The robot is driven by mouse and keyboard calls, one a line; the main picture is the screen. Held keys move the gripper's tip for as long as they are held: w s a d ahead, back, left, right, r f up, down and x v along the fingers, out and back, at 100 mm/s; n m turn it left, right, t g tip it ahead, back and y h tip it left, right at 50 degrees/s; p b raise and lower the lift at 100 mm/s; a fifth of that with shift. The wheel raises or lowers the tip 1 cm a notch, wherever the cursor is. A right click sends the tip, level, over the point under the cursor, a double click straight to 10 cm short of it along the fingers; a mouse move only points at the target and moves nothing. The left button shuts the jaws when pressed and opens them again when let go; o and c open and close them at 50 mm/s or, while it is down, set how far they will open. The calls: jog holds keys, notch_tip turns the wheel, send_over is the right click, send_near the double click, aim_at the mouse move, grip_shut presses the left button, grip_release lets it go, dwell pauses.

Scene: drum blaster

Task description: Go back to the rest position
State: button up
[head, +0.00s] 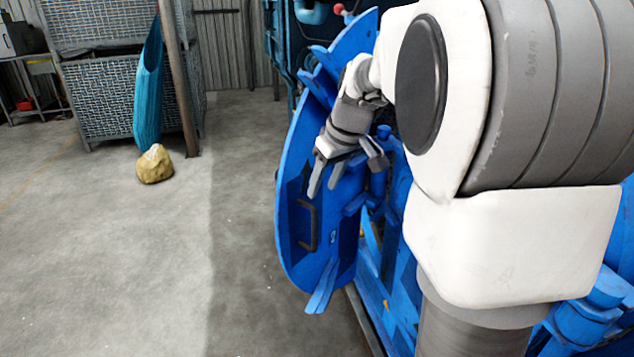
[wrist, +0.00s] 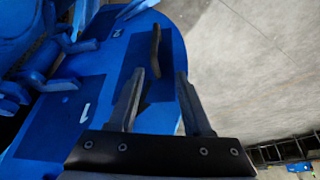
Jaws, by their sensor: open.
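My gripper (head: 324,180) is at the end of my white and grey arm, in front of the blue round door (head: 290,215) of the machine. Its two fingers are apart with nothing between them. In the wrist view my gripper (wrist: 160,95) shows both dark fingers spread, over the edge of the blue door (wrist: 100,100). A dark handle (head: 306,226) is fixed on the door below the fingers. It also shows in the wrist view as a dark bar (wrist: 155,48) near the fingertips. I cannot tell whether a finger touches the door. My arm hides much of the machine.
The blue machine (head: 400,300) stands close on the right. Mesh crates (head: 105,95) stand behind. The floor at left is clear.

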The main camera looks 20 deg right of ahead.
jog(key=s+a+m, duration=0.1)
jog(key=s+a, duration=0.3)
jog(key=s, duration=0.4)
jog(key=s+a+m+t+h, duration=0.1)
jog(key=s+a, duration=0.3)
jog(key=s, duration=0.4)
jog(key=s+a+m, duration=0.1)
jog(key=s+a, duration=0.3)
jog(key=s, duration=0.3)
notch_tip(320, 180, up, 20)
jog(key=p, duration=2)
jog(key=shift+s+f, duration=0.15)
jog(key=shift+f, duration=0.1)
